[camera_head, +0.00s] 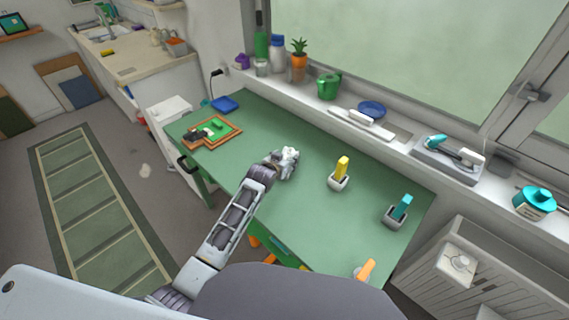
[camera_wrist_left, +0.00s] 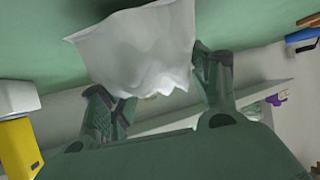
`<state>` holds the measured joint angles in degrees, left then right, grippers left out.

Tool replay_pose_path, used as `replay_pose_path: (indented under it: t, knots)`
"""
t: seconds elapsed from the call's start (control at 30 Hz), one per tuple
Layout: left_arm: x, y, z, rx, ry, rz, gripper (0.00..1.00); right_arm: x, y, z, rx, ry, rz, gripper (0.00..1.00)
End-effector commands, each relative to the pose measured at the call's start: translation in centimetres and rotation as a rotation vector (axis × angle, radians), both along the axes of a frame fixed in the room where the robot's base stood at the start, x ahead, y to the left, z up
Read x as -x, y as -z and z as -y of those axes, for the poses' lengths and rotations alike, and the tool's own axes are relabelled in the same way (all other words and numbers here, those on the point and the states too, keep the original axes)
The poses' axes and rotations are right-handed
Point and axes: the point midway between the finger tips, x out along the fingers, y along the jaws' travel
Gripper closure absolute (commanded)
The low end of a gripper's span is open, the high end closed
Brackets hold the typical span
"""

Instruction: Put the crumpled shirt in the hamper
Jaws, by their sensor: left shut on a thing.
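A small white crumpled thing (camera_head: 291,154), which looks like the shirt, is at my left gripper (camera_head: 282,166) over the middle of the green table (camera_head: 250,120). In the left wrist view the white crumpled thing (camera_wrist_left: 140,50) hangs between the two dark fingers of my left gripper (camera_wrist_left: 155,80), which is shut on it. I cannot tell how high above the table it is. I cannot make out a hamper for certain in either view. My right gripper is not in view.
A framed green board (camera_head: 212,133) and a blue tray (camera_head: 225,104) lie at the left. A windowsill runs behind.

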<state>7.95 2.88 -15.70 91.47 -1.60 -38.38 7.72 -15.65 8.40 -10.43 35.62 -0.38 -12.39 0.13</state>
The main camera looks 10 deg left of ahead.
Motion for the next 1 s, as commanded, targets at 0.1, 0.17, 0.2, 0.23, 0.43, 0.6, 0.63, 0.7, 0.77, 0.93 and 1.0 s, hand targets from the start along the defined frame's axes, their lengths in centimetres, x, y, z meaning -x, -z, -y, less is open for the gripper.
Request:
replay_pose_path:
  t: [0.1,0.17,0.2,0.23,0.43,0.6,0.63,0.7,0.77,0.93,1.0]
  knots:
    - [0.0,1.2,0.0,0.000,0.000,0.000,0.63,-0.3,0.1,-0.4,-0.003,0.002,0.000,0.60]
    - [0.0,1.4,0.0,0.000,0.000,0.001,0.63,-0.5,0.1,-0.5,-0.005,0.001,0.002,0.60]
    - [0.0,1.5,0.0,0.000,0.000,0.001,0.63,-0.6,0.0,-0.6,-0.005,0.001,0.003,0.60]
    - [0.0,1.5,0.0,0.000,0.000,0.001,0.63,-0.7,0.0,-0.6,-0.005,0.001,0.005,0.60]
    - [0.0,1.5,0.0,0.000,0.000,0.001,0.63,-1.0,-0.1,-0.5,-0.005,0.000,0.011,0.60]
    - [0.0,1.7,0.0,0.000,0.000,0.000,0.37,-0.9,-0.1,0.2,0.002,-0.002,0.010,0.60]
    - [0.0,1.7,0.0,0.000,0.000,0.000,0.33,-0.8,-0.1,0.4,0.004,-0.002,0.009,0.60]
    - [0.0,1.7,0.0,0.000,0.000,0.000,0.24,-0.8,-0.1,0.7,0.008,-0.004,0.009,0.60]
    - [0.0,1.7,0.0,0.000,0.000,0.000,0.16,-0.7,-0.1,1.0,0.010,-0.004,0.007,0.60]
    - [0.0,1.7,0.0,0.000,0.000,0.000,0.16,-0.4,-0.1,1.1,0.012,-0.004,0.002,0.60]
    - [0.0,1.7,0.0,0.000,0.000,0.000,0.16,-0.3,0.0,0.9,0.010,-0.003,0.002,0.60]
